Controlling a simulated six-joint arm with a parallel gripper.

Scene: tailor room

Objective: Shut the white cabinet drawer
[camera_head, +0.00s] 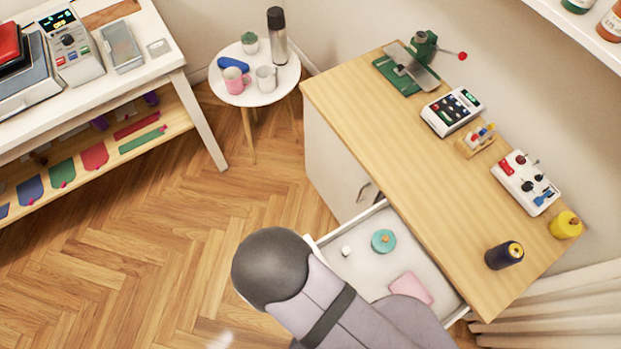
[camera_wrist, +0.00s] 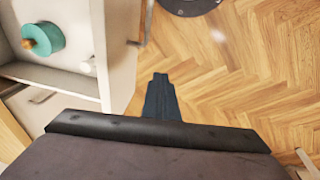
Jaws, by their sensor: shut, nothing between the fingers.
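The white cabinet (camera_head: 332,160) has a wooden top, and its drawer (camera_head: 360,272) stands open. In the drawer lie a teal roll (camera_head: 383,241), a small white item (camera_head: 346,251) and a pink cloth (camera_head: 410,287). My arm covers much of the drawer front in the head view. In the wrist view the drawer front (camera_wrist: 118,50) is at the upper left, with a handle (camera_wrist: 147,22) on its outer face. My gripper (camera_wrist: 161,80) is shut and empty, over the floor just outside the drawer front. Floor shows between them; I see no contact.
On the cabinet top stand a green device (camera_head: 408,75), control boxes (camera_head: 452,111) and a dark spool (camera_head: 504,255). A round side table (camera_head: 257,94) with mugs and a flask stands at the back. A white workbench (camera_head: 150,70) is at the left. The wooden floor (camera_head: 130,270) between is clear.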

